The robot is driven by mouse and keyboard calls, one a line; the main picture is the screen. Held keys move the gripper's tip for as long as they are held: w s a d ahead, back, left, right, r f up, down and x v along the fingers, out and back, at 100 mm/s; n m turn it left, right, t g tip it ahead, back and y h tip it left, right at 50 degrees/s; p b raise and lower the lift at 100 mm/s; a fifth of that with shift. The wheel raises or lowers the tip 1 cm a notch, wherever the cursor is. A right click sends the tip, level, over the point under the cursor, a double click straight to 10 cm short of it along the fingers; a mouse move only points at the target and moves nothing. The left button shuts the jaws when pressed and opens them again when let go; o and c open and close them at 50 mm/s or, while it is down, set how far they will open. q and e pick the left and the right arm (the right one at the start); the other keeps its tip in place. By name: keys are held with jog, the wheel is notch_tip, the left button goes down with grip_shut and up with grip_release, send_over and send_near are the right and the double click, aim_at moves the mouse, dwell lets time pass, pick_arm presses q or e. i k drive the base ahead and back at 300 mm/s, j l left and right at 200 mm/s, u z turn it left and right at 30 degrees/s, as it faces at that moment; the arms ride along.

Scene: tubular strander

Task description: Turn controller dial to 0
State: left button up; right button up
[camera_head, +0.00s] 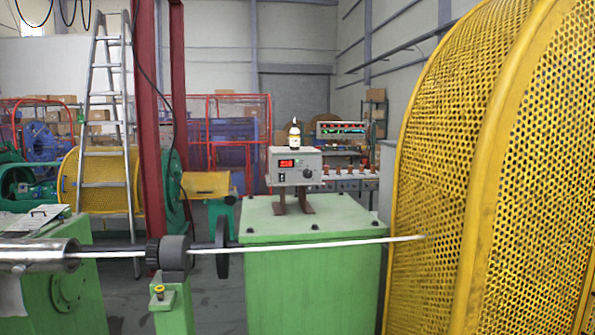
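The dial's marks and the display's digits are too small to read. Neither of my grippers shows in the head view.
A white rod (300,245) runs across in front of the cabinet, through a dark roller (174,254). A yellow perforated guard (480,170) fills the right. A bottle (294,136) stands on the controller. A ladder (105,140) and red post (150,130) stand left.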

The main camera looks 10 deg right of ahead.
aim_at(307, 174)
jog(key=i+l, duration=0.2)
jog(key=i, duration=0.25)
jog(key=i+l, duration=0.25)
jog(key=i, duration=0.2)
jog(key=i+l, duration=0.2)
jog(key=i, duration=0.2)
